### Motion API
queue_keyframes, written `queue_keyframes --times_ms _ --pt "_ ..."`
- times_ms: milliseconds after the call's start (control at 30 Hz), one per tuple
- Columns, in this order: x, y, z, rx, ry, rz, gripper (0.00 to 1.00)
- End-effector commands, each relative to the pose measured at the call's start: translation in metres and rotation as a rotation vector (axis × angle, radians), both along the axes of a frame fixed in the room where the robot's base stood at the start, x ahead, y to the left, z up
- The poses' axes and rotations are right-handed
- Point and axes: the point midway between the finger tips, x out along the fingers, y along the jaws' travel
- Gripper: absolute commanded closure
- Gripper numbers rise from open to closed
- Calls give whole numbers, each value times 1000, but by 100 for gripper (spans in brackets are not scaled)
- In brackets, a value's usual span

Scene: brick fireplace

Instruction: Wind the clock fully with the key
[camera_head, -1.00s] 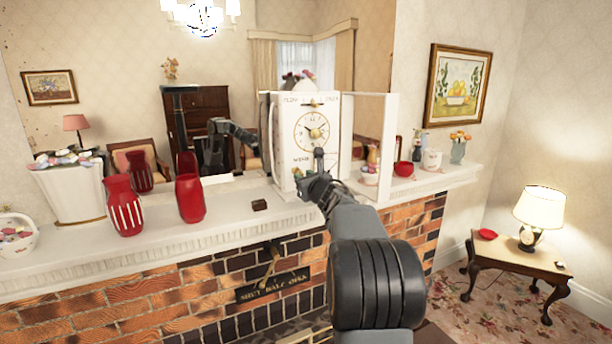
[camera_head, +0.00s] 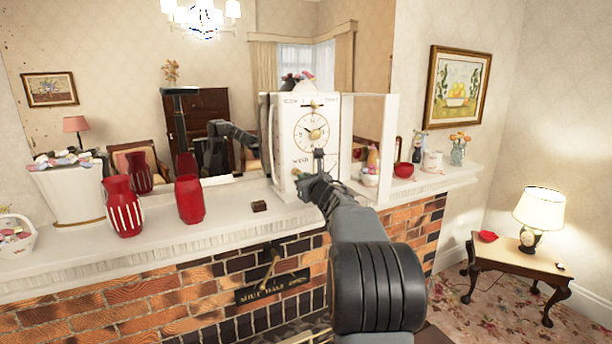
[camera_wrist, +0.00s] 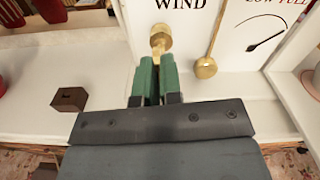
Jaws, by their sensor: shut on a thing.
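The white clock (camera_head: 331,119) stands upright on the mantel, with a round gold-rimmed dial in the head view. In the wrist view its lower front (camera_wrist: 184,45) shows the word WIND and a gauge (camera_wrist: 262,32) marked LOW and FULL, with a slanted black line below an arc. A brass key (camera_wrist: 160,38) sticks out under WIND. My gripper (camera_wrist: 158,66) has its green fingers close together on the key's near end, which they partly hide. In the head view my gripper (camera_head: 298,175) is at the clock's lower left front, and the key is too small to make out.
A brass pendulum (camera_wrist: 206,68) hangs just right of the key. A small brown block (camera_head: 259,206) lies on the mantel (camera_head: 235,220) left of the clock. Red vases (camera_head: 190,200) stand farther left. A white upright frame edge (camera_head: 384,150) is close on the clock's right.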

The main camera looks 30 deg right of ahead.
Motion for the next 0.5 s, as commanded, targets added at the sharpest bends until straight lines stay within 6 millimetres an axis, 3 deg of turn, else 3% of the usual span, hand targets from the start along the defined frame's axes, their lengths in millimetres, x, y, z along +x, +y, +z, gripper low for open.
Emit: queue_keyframes --times_ms 133,200,433,500 --pt "0 1 1 56 -6 2 100" --pt "0 1 -1 50 -5 2 88" --pt "0 0 0 49 -6 1 65" --pt "0 0 0 49 -6 1 64"
